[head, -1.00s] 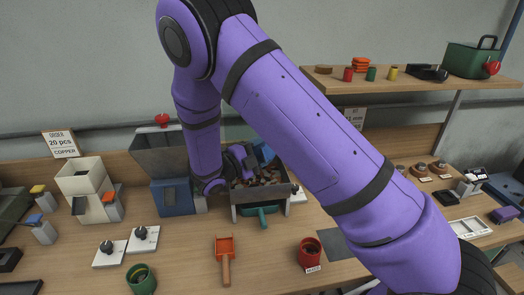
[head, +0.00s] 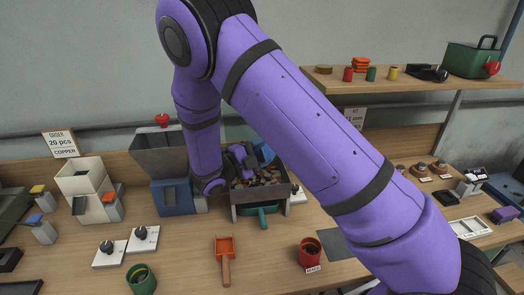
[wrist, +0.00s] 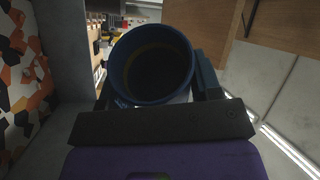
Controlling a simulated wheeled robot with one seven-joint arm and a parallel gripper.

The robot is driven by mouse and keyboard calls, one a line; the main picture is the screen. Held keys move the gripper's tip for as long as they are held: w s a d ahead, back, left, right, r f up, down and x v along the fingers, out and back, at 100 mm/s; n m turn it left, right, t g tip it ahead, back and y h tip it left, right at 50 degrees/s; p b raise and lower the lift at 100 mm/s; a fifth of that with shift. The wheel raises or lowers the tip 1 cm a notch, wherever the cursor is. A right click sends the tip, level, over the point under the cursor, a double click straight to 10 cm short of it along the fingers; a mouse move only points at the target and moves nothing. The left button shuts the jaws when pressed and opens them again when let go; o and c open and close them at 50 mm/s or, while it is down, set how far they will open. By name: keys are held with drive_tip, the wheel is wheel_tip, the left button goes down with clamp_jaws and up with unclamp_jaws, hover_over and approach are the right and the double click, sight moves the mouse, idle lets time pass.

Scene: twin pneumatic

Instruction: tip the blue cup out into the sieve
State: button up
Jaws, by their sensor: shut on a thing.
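My gripper (head: 240,160) is shut on the blue cup (wrist: 151,64). In the wrist view the cup's round mouth faces the camera, between the two dark fingers. Its inside is dark with a tan ring, and I make out no pieces in it. In the head view only a bit of the blue cup (head: 264,153) shows behind my gripper, over the back of the sieve; its tilt is hard to tell there. The sieve (head: 262,211) is a grey box on legs holding many brown, orange and dark pieces.
A blue machine with a grey hopper (head: 158,152) stands left of the sieve. In front lie an orange scoop (head: 225,248), a red cup (head: 310,252) and a green cup (head: 141,279). A shelf (head: 420,84) is at upper right. My arm hides part of the bench.

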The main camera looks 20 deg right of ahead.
drive_tip(key=shift+r, duration=0.1)
idle(0.3)
drive_tip(key=shift+r, duration=2.45)
drive_tip(key=m, duration=0.2)
drive_tip(key=m+y, duration=0.1)
drive_tip(key=m, duration=0.1)
drive_tip(key=r+m+g+y, duration=0.1)
drive_tip(key=m, duration=0.2)
drive_tip(key=m+y, duration=0.1)
drive_tip(key=m, duration=0.1)
drive_tip(key=m+y, duration=0.1)
drive_tip(key=shift+r+t, duration=0.3)
drive_tip(key=shift+t, duration=0.1)
drive_tip(key=m+y, duration=0.1)
drive_tip(key=m, duration=0.1)
drive_tip(key=m+t+y, duration=0.1)
drive_tip(key=m, duration=0.1)
drive_tip(key=shift+r+m+t, duration=0.3)
drive_tip(key=shift+r, duration=0.1)
drive_tip(key=m+t+y, duration=0.1)
drive_tip(key=m+y, duration=0.1)
drive_tip(key=m, duration=0.1)
drive_tip(key=shift+r+t, duration=0.3)
drive_tip(key=shift+t, duration=0.1)
